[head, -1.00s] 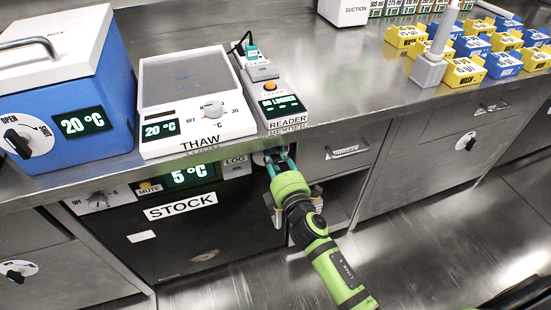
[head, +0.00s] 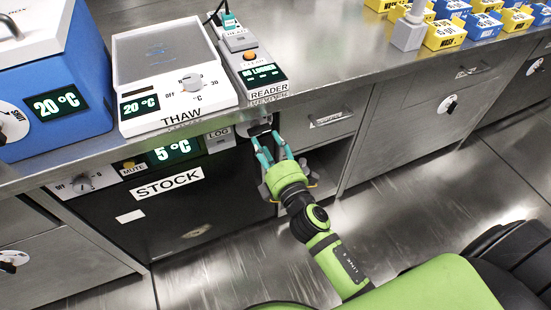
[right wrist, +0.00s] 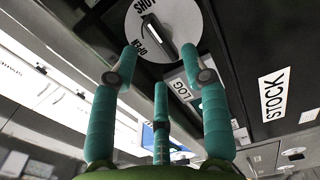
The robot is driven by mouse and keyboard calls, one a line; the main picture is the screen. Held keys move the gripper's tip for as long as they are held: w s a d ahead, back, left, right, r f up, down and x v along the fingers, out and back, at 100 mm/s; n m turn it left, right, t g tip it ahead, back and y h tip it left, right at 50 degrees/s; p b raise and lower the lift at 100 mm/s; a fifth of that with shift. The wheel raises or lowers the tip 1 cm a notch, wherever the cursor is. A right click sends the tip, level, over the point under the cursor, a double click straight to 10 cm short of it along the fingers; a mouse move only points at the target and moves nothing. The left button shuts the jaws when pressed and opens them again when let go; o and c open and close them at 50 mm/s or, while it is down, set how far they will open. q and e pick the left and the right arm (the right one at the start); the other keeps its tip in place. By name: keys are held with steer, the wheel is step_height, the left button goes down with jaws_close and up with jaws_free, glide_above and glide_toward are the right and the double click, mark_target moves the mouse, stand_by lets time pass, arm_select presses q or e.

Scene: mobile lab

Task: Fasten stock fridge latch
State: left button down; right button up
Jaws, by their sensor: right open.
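The stock fridge (head: 165,230) is a dark door under the counter with a STOCK label and a 5 °C display. Its latch is a white round dial (head: 258,129) at the fridge's upper right, partly hidden in the head view. In the right wrist view the latch's black knob (right wrist: 158,36) sits slanted on the dial, near the SHUT and OPEN marks; which mark it points to is unclear. My right gripper (head: 267,143) is open and empty just in front of the dial. In the right wrist view its teal fingertips (right wrist: 160,58) are spread below and beside the knob. My left gripper is not in view.
The counter above carries a blue box (head: 55,110), a THAW plate (head: 165,60) and a reader (head: 250,65). A drawer with a handle (head: 326,120) is right of the latch. The floor in front (head: 220,270) is clear.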

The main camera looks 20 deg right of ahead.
steer(key=s, duration=0.5)
steer(key=shift+s, duration=0.35)
